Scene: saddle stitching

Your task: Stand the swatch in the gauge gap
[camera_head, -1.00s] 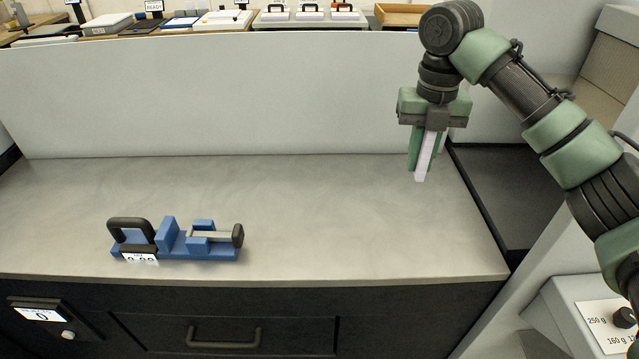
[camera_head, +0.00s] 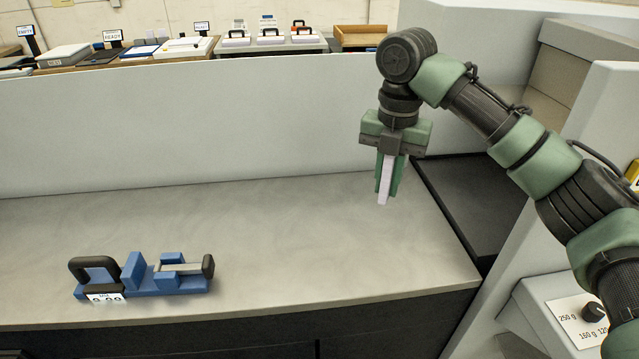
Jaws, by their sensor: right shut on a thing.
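My right gripper (camera_head: 387,185) is shut on the swatch (camera_head: 383,192), a thin pale lilac-white strip that hangs upright between the green fingers and sticks out a little below them. It is above the right part of the counter, well apart from the gauge. The gauge (camera_head: 178,286) is a blue block tool with a black handle loop, a metal spindle with a dark knob, and a small white readout. It lies at the front left of the counter. The gap shows between its blue blocks. My left gripper is not in view.
The counter (camera_head: 290,235) is clear between the gauge and my right gripper. A pale upright panel (camera_head: 200,135) closes its back. A dark recessed surface (camera_head: 470,205) lies to the right. A white box with a dial (camera_head: 560,310) stands at the lower right.

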